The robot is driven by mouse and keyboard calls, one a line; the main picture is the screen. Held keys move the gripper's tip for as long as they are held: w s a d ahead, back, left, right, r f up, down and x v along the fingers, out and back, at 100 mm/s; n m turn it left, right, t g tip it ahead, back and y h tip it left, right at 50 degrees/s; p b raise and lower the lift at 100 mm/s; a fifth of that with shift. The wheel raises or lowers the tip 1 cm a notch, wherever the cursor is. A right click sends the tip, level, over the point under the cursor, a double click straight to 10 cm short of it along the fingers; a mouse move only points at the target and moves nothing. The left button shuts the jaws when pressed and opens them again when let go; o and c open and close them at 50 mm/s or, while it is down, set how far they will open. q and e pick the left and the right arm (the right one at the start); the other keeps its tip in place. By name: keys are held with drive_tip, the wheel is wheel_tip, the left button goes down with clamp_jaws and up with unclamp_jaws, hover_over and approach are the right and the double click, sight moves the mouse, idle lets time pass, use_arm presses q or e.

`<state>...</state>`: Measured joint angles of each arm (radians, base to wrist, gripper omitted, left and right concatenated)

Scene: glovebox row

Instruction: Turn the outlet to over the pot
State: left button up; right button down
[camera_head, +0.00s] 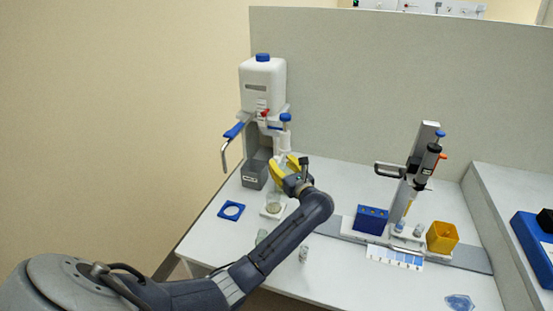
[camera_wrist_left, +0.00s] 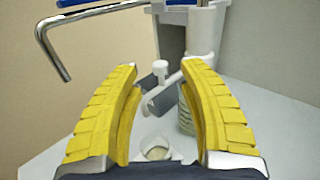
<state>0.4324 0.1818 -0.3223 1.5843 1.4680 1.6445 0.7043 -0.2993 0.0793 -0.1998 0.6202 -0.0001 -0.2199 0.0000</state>
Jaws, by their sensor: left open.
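The dispenser's outlet (camera_head: 224,152) is a bent metal tube with a blue sleeve, sticking out left of the white bottle in the head view. Its tip hangs down left of the grey stand, apart from the pot. It also shows at upper left in the left wrist view (camera_wrist_left: 52,48), left of my fingers. A small pot (camera_head: 273,208) with pale contents sits on a white square base in front of the dispenser; it shows low between the fingers in the wrist view (camera_wrist_left: 155,150). My left gripper (camera_head: 286,165) has yellow fingers, open and empty, in front of the dispenser. My right gripper is out of view.
The white bottle (camera_head: 262,82) stands on a grey stand (camera_head: 254,172). A blue square frame (camera_head: 231,211) lies left of the pot. A pipette stand, blue rack (camera_head: 371,219) and yellow box (camera_head: 442,237) stand right. A grey partition (camera_head: 390,85) closes the back.

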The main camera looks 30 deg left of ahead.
sight(278, 159)
use_arm(q)
drive_tip(key=shift+x, duration=2.05)
clamp_jaws()
